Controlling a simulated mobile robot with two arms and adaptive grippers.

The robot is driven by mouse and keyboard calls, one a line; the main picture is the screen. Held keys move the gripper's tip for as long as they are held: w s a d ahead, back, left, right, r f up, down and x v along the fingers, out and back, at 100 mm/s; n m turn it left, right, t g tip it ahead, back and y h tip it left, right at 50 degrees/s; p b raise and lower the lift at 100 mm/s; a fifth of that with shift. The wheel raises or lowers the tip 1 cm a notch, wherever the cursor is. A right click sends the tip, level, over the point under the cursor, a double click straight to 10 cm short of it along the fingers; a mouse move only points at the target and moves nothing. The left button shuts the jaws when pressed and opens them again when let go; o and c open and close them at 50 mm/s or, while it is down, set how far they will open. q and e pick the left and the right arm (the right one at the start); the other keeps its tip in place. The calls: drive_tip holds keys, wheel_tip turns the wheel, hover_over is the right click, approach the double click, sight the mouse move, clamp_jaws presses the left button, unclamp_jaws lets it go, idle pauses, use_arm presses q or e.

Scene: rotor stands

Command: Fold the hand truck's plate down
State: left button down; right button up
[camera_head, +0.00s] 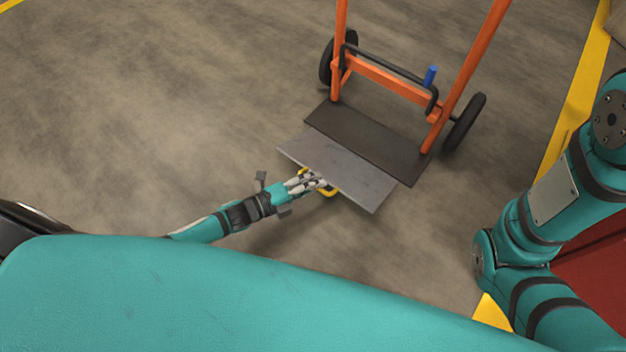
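The orange hand truck (385,78) stands upright at the upper right of the middle. Its dark base plate (370,144) lies at its foot. The lighter grey plate (350,175) reaches out from the dark plate's front edge towards me, looking nearly flat; I cannot tell whether it touches the floor. My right gripper is out of the picture.
Black wheels (464,122) flank the truck. A black bar and a blue grip (430,75) sit low on its frame. A red surface (597,265) is at the lower right, behind my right arm. The concrete floor at left is clear.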

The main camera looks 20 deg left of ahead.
use_arm(q)
drive_tip(key=shift+w+r, duration=0.2)
drive_tip(key=shift+r, duration=0.3)
drive_tip(key=c, duration=1.4)
unclamp_jaws()
drive_tip(key=v, duration=1.2)
drive_tip(key=shift+s, duration=0.1)
drive_tip(key=shift+f, duration=0.1)
